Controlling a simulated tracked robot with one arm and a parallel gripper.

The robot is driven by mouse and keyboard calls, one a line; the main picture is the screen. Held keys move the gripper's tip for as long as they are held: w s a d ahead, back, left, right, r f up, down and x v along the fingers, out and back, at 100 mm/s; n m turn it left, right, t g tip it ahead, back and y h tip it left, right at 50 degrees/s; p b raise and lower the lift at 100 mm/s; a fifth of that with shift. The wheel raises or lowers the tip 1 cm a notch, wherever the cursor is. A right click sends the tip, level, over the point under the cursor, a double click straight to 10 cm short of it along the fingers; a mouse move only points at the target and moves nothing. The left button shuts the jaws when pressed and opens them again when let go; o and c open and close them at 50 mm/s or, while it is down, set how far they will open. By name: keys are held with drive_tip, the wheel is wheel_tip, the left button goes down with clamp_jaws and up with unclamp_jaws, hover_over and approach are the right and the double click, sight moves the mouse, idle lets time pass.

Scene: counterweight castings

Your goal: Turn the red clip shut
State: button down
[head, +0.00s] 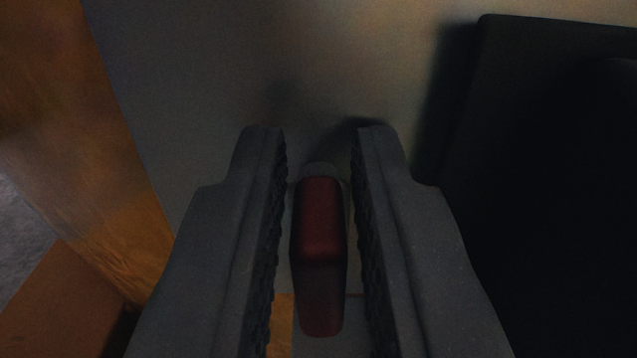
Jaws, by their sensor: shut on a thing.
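The red clip (319,255) is a dark red, rounded bar in the lower middle of the head view. My gripper (320,150) has one grey finger with a ribbed pad on each side of the clip. It is shut on the red clip, though the dim picture shows thin dark gaps beside it. The pads hide part of what lies beside the clip.
A plain grey panel (270,60) fills the middle behind the fingers. A large black block (550,150) stands close on the right. Orange-brown wooden parts (60,120) run down the left side, with a grey rough surface (18,235) at the far left edge.

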drive_tip(key=shift+a+n, duration=0.15)
drive_tip(key=shift+n, duration=0.15)
drive_tip(key=n+p, duration=0.1)
drive_tip(key=n, duration=0.2)
drive_tip(key=shift+a+n+p, duration=0.3)
drive_tip(key=shift+n+p, duration=0.1)
drive_tip(key=shift+s+a+f+n+b, duration=0.1)
drive_tip(key=shift+a+f+n+b, duration=0.2)
drive_tip(key=shift+n, duration=1.95)
drive_tip(key=shift+w+a+f+n+b, duration=0.1)
drive_tip(key=shift+f+n+b, duration=0.25)
drive_tip(key=shift+n, duration=1.95)
drive_tip(key=shift+s+a+f+n+b, duration=0.15)
drive_tip(key=shift+f+n, duration=0.3)
drive_tip(key=shift+n, duration=1.8)
drive_tip(key=shift+a, duration=0.1)
drive_tip(key=c, duration=1.5)
unclamp_jaws()
drive_tip(key=shift+f, duration=0.1)
